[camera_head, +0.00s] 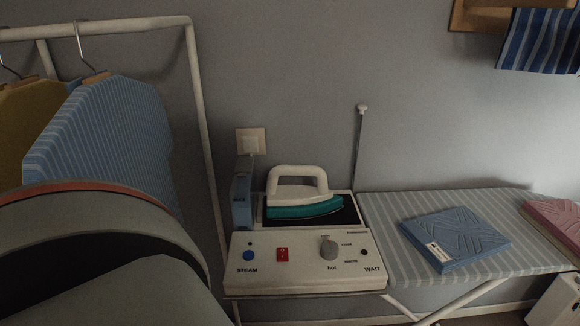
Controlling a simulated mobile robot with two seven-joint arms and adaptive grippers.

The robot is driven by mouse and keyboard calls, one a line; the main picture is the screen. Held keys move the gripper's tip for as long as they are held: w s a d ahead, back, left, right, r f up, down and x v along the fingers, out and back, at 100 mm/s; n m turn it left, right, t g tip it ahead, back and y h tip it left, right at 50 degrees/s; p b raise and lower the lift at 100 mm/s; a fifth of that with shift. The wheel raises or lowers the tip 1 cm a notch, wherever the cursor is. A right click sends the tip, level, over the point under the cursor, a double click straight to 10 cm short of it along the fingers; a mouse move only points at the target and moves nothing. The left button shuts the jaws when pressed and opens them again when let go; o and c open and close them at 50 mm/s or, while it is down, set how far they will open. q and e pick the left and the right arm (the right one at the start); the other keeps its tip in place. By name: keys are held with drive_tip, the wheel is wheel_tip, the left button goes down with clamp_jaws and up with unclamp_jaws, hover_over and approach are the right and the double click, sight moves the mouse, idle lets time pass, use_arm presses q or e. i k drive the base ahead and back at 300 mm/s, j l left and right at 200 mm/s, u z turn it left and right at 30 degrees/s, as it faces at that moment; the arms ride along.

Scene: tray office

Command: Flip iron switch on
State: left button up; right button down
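A white and teal iron (304,206) rests on a dark plate at the back of a white ironing station (306,284). On its front panel sits a small red rocker switch (283,254), between a blue button (248,256) marked STEAM on the left and a grey knob (328,249) on the right. Which way the red switch is set is too small to tell. A dark round spot (364,252) sits above the word WAIT. Neither of my grippers is in view. A large grey rounded part at the lower left looks like my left arm.
The station stands at the left end of a striped ironing board (374,233). A folded blue cloth (456,238) and a pink one (556,222) lie on the board. A clothes rack (203,120) with a striped blue shirt (110,135) stands at left. A thin rod (358,150) rises behind.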

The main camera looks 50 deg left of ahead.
sight(283, 253)
drive_tip(key=u, duration=1.5)
drive_tip(key=k+l+u, duration=0.1)
drive_tip(key=l, duration=0.3)
drive_tip(key=k+l, duration=0.15)
drive_tip(key=l, duration=0.25)
drive_tip(key=i+u, duration=0.05)
